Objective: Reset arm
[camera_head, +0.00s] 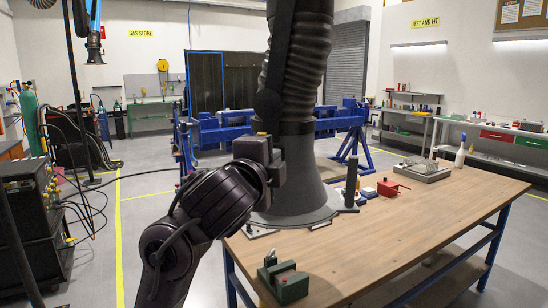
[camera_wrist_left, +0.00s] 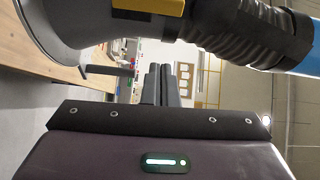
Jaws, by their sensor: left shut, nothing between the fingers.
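A dark fume extraction arm with a ribbed hose (camera_head: 300,60) comes down in the middle of the head view. Its wide flared hood (camera_head: 300,195) is low over the wooden table. In the left wrist view the ribbed hose (camera_wrist_left: 250,32) crosses the top right, and part of the hood (camera_wrist_left: 55,28) shows at upper left. My left gripper (camera_head: 272,165) is up against or just in front of the hood; I cannot tell if it touches. In the wrist view its fingers (camera_wrist_left: 165,84) are together with nothing between them. My right gripper is not in view.
The wooden table (camera_head: 440,215) holds a green vise-like block (camera_head: 283,282), a black cylinder (camera_head: 351,180), a red tool (camera_head: 390,187), a grey metal tray (camera_head: 422,170) and a white bottle (camera_head: 461,150). A blue frame (camera_head: 335,125) stands behind. The table's right front is clear.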

